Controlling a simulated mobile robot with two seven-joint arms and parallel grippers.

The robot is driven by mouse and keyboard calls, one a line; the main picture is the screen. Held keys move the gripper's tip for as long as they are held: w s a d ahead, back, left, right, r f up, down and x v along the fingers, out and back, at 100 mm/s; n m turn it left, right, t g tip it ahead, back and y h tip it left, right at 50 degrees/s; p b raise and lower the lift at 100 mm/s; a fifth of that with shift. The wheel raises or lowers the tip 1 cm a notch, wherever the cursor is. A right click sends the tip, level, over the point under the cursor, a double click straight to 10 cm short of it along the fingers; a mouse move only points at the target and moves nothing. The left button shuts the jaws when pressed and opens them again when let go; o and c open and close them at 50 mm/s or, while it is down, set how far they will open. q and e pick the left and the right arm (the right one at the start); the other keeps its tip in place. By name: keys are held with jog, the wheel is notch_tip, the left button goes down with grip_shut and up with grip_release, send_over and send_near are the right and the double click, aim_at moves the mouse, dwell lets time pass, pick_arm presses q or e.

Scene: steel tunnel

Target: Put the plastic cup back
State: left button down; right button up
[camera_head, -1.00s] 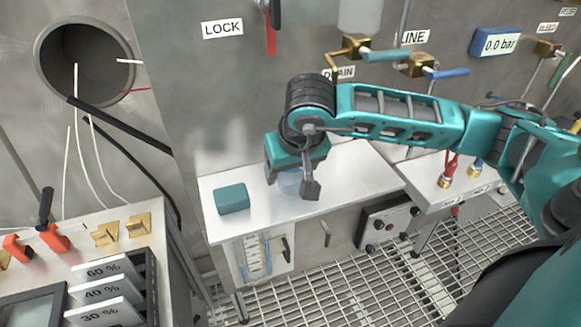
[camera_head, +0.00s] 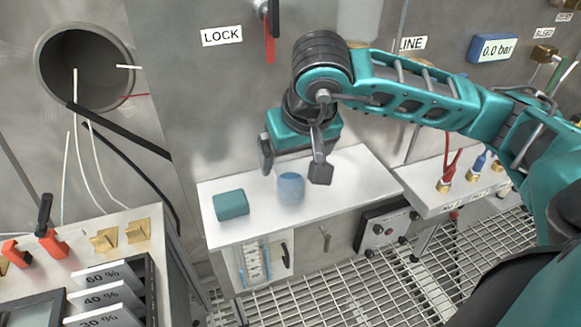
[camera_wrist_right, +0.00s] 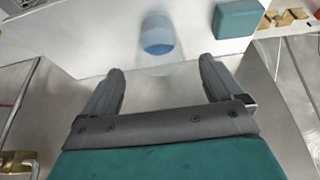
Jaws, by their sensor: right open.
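The plastic cup (camera_head: 291,188) is clear with blue at its lower part and stands on the white shelf (camera_head: 330,205), right of a teal block. My left gripper is not in view.
The teal block (camera_head: 231,204) lies on the shelf left of the cup. A red lever (camera_head: 269,50) hangs on the wall near the LOCK label. Hose fittings (camera_head: 446,184) stand on the right-hand ledge. The shelf right of the cup is clear.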

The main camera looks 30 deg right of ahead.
jog(key=v, duration=0.5)
dwell(0.5)
